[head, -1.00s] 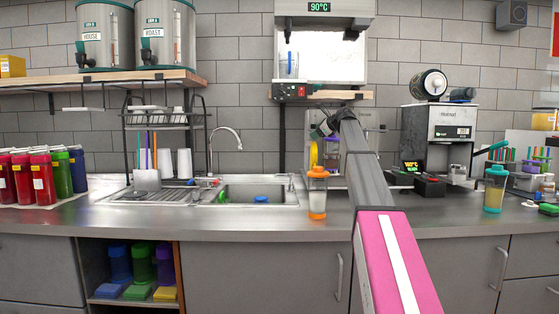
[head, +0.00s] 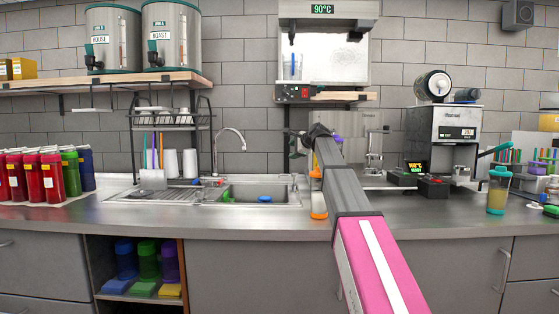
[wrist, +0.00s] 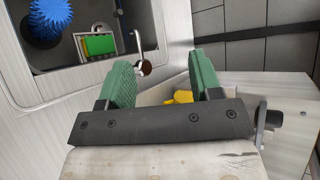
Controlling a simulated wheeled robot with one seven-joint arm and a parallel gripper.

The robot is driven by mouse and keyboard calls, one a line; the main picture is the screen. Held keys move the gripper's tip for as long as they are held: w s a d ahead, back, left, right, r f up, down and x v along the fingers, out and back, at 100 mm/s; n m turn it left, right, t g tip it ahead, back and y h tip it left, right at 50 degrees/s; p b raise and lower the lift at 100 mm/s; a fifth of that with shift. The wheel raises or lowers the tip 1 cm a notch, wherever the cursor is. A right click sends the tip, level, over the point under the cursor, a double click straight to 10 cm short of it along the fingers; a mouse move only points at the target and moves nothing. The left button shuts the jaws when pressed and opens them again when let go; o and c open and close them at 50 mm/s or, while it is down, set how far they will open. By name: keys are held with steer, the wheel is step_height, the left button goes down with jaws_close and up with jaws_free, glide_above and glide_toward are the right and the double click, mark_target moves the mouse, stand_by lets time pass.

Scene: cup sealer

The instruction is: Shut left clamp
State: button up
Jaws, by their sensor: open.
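My gripper (wrist: 163,72) is open in the wrist view, its two green-padded fingers apart with nothing held between them. A yellow piece (wrist: 183,97) shows beyond and between the fingers. To the right of the fingers a pale box-like body (wrist: 290,88) carries a metal bracket with a black cylindrical end (wrist: 273,118); I cannot tell whether this is the left clamp. In the head view my gripper (head: 297,143) is in front of the back wall, right of the tap. A grey machine body (head: 352,125) stands behind my arm, which hides much of it. No clamp is clearly seen there.
The sink (head: 258,192) is left of my arm; a blue spiky ball (wrist: 48,18) and green sponge (wrist: 98,45) lie in it. An orange-based cup (head: 318,205) is partly behind my arm. A coffee machine (head: 455,132) and teal-lidded cup (head: 498,190) are right.

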steer(key=s+a+f+n, duration=0.3)
steer(key=s+a, duration=0.1)
steer(key=a, duration=0.2)
steer(key=shift+s+a+f+n+g, duration=0.15)
steer(key=shift+a+f+n+g, duration=0.05)
steer(key=shift+a+n+g, duration=0.1)
